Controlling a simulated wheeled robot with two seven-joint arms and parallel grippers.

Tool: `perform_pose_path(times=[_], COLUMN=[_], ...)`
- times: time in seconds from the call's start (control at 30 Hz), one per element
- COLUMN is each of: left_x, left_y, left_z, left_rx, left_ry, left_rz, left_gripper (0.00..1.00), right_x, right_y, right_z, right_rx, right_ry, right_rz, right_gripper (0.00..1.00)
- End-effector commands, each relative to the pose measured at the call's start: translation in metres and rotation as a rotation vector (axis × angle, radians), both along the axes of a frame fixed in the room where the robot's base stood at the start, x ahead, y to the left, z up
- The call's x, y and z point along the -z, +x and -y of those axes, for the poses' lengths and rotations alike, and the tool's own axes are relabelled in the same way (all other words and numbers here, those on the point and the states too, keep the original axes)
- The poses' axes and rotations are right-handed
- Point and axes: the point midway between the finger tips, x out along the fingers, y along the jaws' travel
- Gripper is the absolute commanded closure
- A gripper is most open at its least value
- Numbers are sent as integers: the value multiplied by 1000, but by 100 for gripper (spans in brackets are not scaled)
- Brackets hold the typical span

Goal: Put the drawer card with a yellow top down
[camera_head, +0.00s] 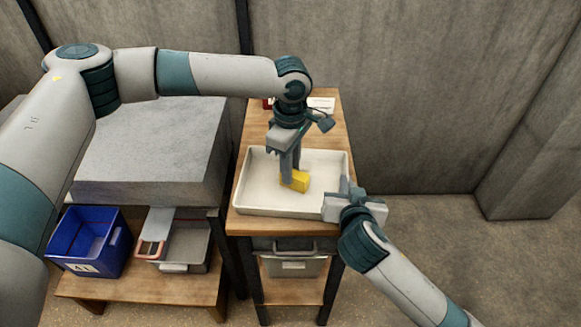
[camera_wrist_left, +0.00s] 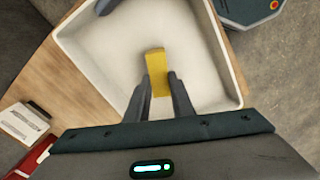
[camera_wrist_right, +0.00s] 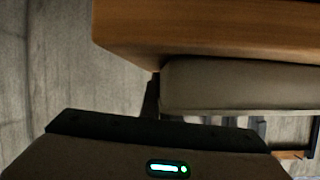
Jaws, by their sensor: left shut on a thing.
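The yellow-topped card (camera_head: 297,181) shows as a yellow block within the white tray (camera_head: 318,160) on the wooden stand. My left gripper (camera_head: 290,174) points down into the tray and is shut on the card. In the left wrist view, the yellow card (camera_wrist_left: 155,66) sits between the two fingertips, over the pale tray floor. I cannot tell whether its underside touches the tray. My right gripper (camera_head: 350,188) is by the tray's front right corner. Its fingers are too dark and hidden to tell open from shut.
A blue bin (camera_head: 90,240) and a grey bin (camera_head: 186,246) stand on a low shelf at left. A white labelled item (camera_head: 322,104) lies behind the tray.

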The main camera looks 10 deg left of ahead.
Motion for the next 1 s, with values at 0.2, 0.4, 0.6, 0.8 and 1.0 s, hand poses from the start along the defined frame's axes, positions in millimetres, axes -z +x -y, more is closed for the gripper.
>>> perform_pose_path(times=[0.2, 0.4, 0.6, 0.8, 1.0], left_x=[1, 1, -7, -30, -66], left_y=[0, 0, 0, 0, 0], left_z=[0, 0, 0, 0, 0], left_rx=[0, 0, 0, 0, 0], left_ry=[0, 0, -1, -2, -2], left_rz=[0, 0, 2, 2, 2], left_gripper=[60, 60, 60, 60, 60], right_x=[1, 0, 0, 0, 1], right_y=[0, 0, 0, 0, 0], right_z=[0, 0, 0, 0, 0], right_rx=[0, 0, 0, 0, 0], right_ry=[0, 0, 0, 0, 0], right_rz=[-1, -1, -1, -1, -1], right_gripper=[100, 100, 100, 100, 100])
